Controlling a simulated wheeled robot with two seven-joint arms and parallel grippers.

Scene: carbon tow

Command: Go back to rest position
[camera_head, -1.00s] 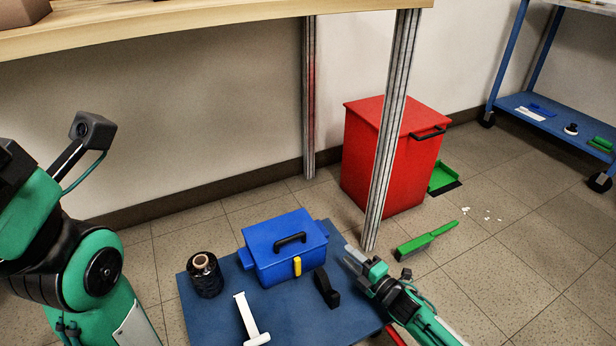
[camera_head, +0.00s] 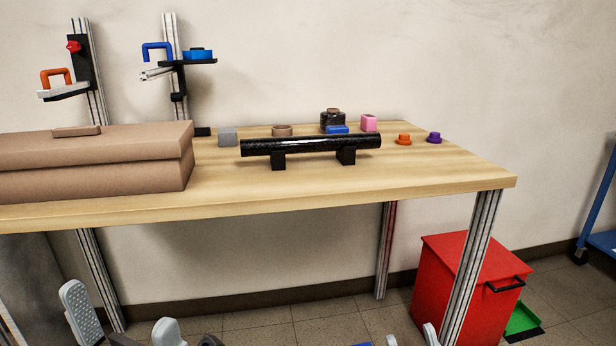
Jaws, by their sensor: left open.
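My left gripper (camera_head: 124,321) is at the bottom left, below and in front of the table (camera_head: 420,185). Its two grey fingers stand apart with nothing seen between them. Grey tips of my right gripper (camera_head: 411,339) just show at the bottom edge, right of the middle. Most of that gripper is cut off, so its jaws and anything in them cannot be judged. Both grippers are below the tabletop in the picture.
On the table are a brown box (camera_head: 95,165), a black tube (camera_head: 310,145) on two black supports, a black spool (camera_head: 333,120) and several small coloured parts. A red bin (camera_head: 465,275) stands by the right table leg (camera_head: 472,270). A green dustpan (camera_head: 522,318) lies beside it.

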